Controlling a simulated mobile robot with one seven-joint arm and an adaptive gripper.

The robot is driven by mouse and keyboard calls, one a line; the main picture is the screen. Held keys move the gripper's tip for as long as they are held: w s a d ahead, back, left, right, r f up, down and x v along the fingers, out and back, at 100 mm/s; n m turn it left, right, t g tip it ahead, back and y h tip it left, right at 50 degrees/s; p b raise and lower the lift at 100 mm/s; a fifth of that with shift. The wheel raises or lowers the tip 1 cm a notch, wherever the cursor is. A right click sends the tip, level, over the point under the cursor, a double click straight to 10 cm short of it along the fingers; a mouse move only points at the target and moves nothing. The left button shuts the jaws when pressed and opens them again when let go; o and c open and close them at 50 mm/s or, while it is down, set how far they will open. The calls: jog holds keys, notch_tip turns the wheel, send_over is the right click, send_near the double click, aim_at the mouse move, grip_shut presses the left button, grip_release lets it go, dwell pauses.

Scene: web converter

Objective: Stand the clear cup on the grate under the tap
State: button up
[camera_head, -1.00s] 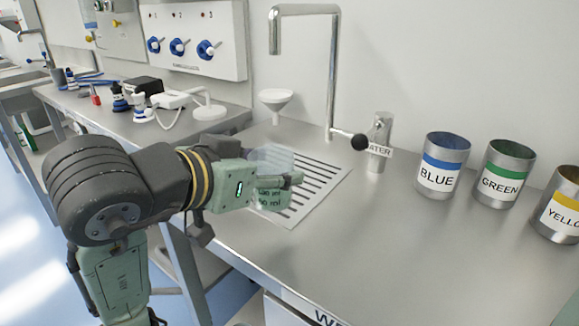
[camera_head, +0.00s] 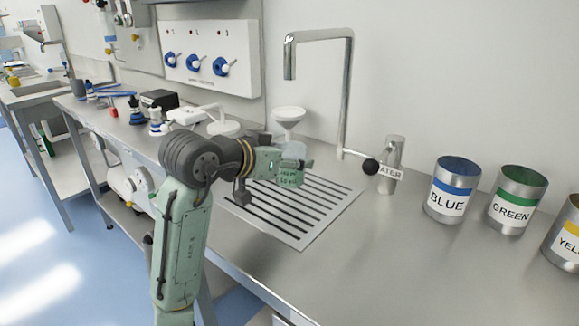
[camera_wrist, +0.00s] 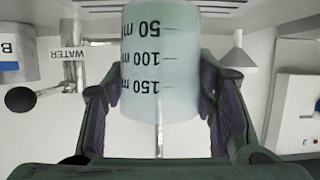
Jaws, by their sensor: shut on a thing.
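My gripper (camera_head: 298,165) is shut on the clear cup (camera_wrist: 160,75), which fills the middle of the wrist view between the two fingers and shows its 50, 100 and 150 ml marks upside down in that picture. The gripper is over the far left part of the slotted grate (camera_head: 312,238); how high the cup is above the slots I cannot tell. The chrome tap (camera_head: 345,95) rises behind the grate, its spout (camera_head: 290,68) hanging above and near my gripper.
A black-knobbed lever (camera_head: 369,166) and a metal cylinder labelled WATER (camera_head: 392,160) stand right of the tap. A white funnel (camera_head: 288,118) is behind my gripper. Blue (camera_head: 452,185), green (camera_head: 517,195) and yellow (camera_head: 566,235) labelled cans stand at right. The front counter is clear.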

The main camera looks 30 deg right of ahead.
aim_at(281, 172)
jog(key=shift+f, duration=1.25)
jog(key=shift+f, duration=0.1)
jog(key=shift+f, duration=0.15)
jog(key=o, duration=1.1)
jog(key=shift+o, duration=0.2)
jog(key=shift+a+r, duration=0.1)
jog(key=shift+r, duration=0.3)
jog(key=b+v, duration=0.1)
jog(key=v, duration=1.1)
jog(key=shift+f, duration=0.2)
